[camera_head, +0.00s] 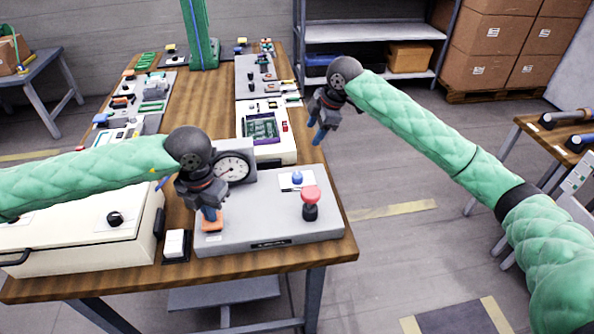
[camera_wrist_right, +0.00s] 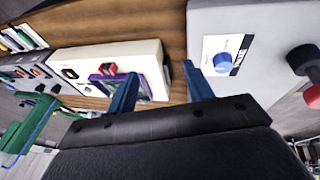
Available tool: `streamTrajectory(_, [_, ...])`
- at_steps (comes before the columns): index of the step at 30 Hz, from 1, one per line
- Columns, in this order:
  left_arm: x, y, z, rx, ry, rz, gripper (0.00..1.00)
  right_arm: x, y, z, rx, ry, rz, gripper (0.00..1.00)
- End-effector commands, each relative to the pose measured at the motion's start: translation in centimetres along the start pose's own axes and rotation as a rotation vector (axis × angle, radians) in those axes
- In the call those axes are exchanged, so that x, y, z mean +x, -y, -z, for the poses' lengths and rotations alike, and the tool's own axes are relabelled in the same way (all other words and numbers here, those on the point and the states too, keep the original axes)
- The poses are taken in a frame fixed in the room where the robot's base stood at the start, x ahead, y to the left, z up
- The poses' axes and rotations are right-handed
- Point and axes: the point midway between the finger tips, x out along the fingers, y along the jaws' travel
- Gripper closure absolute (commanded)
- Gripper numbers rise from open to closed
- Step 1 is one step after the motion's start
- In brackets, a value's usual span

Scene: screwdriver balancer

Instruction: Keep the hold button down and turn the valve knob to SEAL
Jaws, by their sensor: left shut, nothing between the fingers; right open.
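The grey unit (camera_head: 270,222) sits at the table's near edge. An orange button (camera_head: 211,227) is at its left front, directly beneath my left gripper (camera_head: 210,217). That gripper is shut and empty, its fingertips pointing down at the button and seeming to touch it. A blue knob (camera_head: 297,177) sits on a white plate on the unit; it also shows in the right wrist view (camera_wrist_right: 222,69). The plate's lettering is too small to read. My right gripper (camera_head: 317,134) is open and empty, above and beyond the knob, off the table's right side.
A red-topped black lever (camera_head: 310,196) stands to the right on the unit. A round gauge (camera_head: 232,168) stands behind the left gripper. A cream box with a purple-framed window (camera_head: 262,130) lies behind the unit. A white switch (camera_head: 175,243) is at left.

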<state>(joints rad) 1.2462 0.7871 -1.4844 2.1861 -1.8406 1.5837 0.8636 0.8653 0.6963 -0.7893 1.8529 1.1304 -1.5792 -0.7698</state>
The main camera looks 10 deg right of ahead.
Motion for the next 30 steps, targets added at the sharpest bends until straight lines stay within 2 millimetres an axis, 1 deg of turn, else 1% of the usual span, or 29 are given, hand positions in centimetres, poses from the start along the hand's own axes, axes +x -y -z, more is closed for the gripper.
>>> streamTrajectory(1, [0.1, 0.0, 0.0, 0.0, -0.001, 0.0, 1.0, -0.4, 0.3, 1.2, -0.069, 0.012, 0.021, 0.49])
streamTrajectory(6, [0.1, 0.0, 0.0, 0.0, -0.001, 0.0, 1.0, -1.3, 2.1, 4.4, -0.316, 0.058, 0.117, 0.49])
streamTrajectory(9, [0.1, 0.0, 0.0, 0.0, -0.001, 0.0, 1.0, -1.9, 3.1, 5.9, -0.459, 0.084, 0.176, 0.49])
streamTrajectory(15, [0.1, 0.0, 0.0, 0.0, -0.001, 0.0, 1.0, -3.1, 5.1, 7.9, -0.713, 0.132, 0.294, 0.49])
streamTrajectory(19, [0.1, 0.0, 0.0, 0.0, -0.001, 0.0, 1.0, -3.7, 6.0, 8.6, -0.827, 0.153, 0.354, 0.49])
streamTrajectory(24, [0.1, 0.0, 0.0, 0.0, -0.001, 0.0, 1.0, -4.0, 6.6, 8.9, -0.899, 0.166, 0.396, 0.49])
streamTrajectory(27, [0.1, 0.0, 0.0, 0.0, -0.001, 0.0, 1.0, -3.7, 6.8, 8.8, -0.912, 0.167, 0.403, 0.49])
streamTrajectory(30, [0.1, 0.0, 0.0, 0.0, -0.001, 0.0, 1.0, -2.8, 7.2, 8.5, -0.912, 0.166, 0.406, 0.49])
